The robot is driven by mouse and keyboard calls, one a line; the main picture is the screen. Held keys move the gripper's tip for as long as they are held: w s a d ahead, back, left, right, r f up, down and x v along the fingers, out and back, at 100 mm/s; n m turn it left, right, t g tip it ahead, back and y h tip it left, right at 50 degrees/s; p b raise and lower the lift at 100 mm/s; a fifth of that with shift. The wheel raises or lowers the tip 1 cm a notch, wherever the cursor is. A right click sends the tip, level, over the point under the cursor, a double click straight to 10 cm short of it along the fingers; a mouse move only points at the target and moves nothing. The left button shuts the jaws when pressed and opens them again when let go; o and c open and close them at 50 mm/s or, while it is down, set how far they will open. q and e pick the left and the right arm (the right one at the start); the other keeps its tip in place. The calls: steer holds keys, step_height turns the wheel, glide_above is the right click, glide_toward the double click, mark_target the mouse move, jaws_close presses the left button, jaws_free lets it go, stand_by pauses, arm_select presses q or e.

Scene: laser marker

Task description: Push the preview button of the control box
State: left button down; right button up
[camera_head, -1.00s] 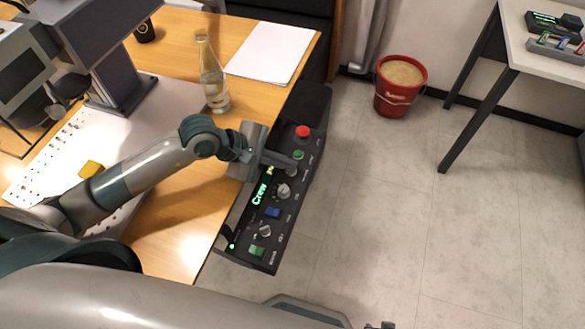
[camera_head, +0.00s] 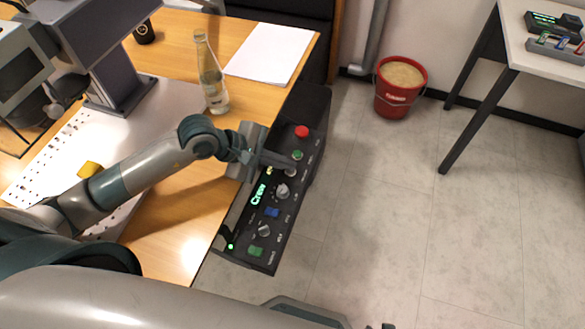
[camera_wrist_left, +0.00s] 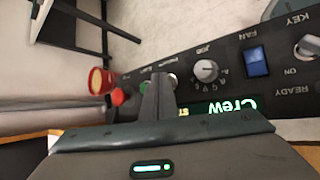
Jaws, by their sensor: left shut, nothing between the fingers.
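The black control box (camera_head: 312,108) runs along the right edge of the wooden table, with its panel facing up. It carries a red button (camera_head: 302,131), a green button (camera_head: 298,155), knobs, a blue switch (camera_head: 272,211) and a lit green "Crew" display (camera_head: 258,194). The label text is too small to tell which one is preview. My left gripper (camera_head: 289,163) is shut and empty, its tips over the panel right beside the green button. In the left wrist view the fingers (camera_wrist_left: 158,84) partly hide the green button (camera_wrist_left: 172,80); contact is unclear.
A glass bottle (camera_head: 211,80) and white paper (camera_head: 268,52) are on the table behind my left arm. A perforated white plate (camera_head: 45,165) lies at left. A red bucket (camera_head: 392,98) stands on the floor. The floor right of the box is clear.

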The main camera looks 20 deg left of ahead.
mark_target(286, 170)
arm_select(q)
steer(key=shift+s+d+f, duration=0.3)
steer(key=shift+d+f, duration=0.25)
arm_select(e)
steer(key=shift+f, duration=0.25)
arm_select(q)
steer(key=shift+a+r+p, duration=0.1)
steer(key=shift+r+p, duration=0.3)
steer(key=shift+r, duration=0.3)
arm_select(e)
steer(key=shift+r, duration=0.3)
arm_select(q)
steer(key=shift+r, duration=0.2)
arm_select(e)
steer(key=shift+r, duration=0.1)
arm_select(q)
steer(key=shift+w+a+r+p, duration=0.1)
steer(key=shift+a+r+p, duration=0.05)
steer(key=shift+r+p, duration=0.25)
steer(key=shift+w+a+r+p, duration=0.15)
steer(key=shift+w+r+p, duration=0.25)
steer(key=shift+r, duration=0.55)
steer(key=shift+s+r+p, duration=0.2)
steer(key=shift+r+p, duration=0.5)
steer(key=shift+r, duration=0.1)
steer(key=shift+a+r, duration=0.1)
steer(key=shift+r, duration=0.25)
arm_select(e)
step_height(286, 170, up, 3)
steer(key=shift+a+r, duration=0.1)
